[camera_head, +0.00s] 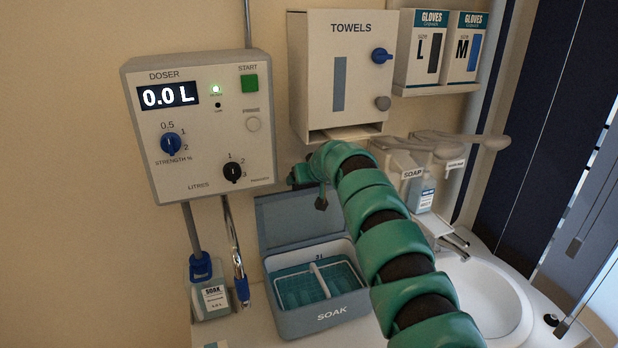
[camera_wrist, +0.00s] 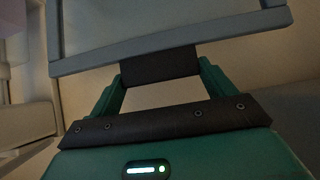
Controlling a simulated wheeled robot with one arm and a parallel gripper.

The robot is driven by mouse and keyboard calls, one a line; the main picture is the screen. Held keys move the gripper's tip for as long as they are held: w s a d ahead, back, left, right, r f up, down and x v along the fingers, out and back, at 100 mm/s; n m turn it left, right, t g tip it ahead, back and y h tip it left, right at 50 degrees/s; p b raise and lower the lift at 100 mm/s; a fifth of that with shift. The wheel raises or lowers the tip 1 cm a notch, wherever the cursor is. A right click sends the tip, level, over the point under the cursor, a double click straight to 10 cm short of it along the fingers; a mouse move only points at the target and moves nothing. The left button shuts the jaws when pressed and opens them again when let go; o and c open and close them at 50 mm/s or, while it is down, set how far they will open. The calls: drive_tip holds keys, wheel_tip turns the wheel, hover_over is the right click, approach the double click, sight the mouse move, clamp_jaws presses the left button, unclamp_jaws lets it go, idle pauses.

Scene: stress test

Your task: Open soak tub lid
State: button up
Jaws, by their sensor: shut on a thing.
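The grey soak tub (camera_head: 322,318) stands on the counter, marked SOAK on its front. Its lid (camera_head: 286,228) is raised and tilts back toward the wall, so the teal inside and a white-rimmed basket (camera_head: 316,282) show. My gripper (camera_head: 304,178) is at the lid's upper edge, partly hidden by my green arm. In the wrist view, the dark finger pads of my gripper (camera_wrist: 160,66) meet the rim of the grey lid (camera_wrist: 170,42), and the gripper is shut on it. The lid's right part is hidden behind my arm in the head view.
The doser (camera_head: 200,120) hangs on the wall at left, reading 0.0 L. A towel dispenser (camera_head: 340,75) is above the tub. A soak bottle (camera_head: 212,298) stands left of the tub. A soap dispenser (camera_head: 412,172) and a sink (camera_head: 490,300) are at right.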

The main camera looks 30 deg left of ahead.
drive_tip(key=shift+w+r, duration=0.15)
drive_tip(key=shift+r, duration=0.4)
drive_tip(key=o, duration=1.1)
drive_tip(key=shift+a, duration=0.1)
drive_tip(key=shift+o, duration=1)
drive_tip(key=shift+a+f, duration=0.1)
drive_tip(key=shift+f, duration=0.25)
drive_tip(key=shift+d+b, duration=0.25)
drive_tip(key=shift+b, duration=0.65)
drive_tip(key=b+v, duration=1)
drive_tip(key=v, duration=0.7)
drive_tip(key=shift+a, duration=0.15)
drive_tip(key=shift+r, duration=0.1)
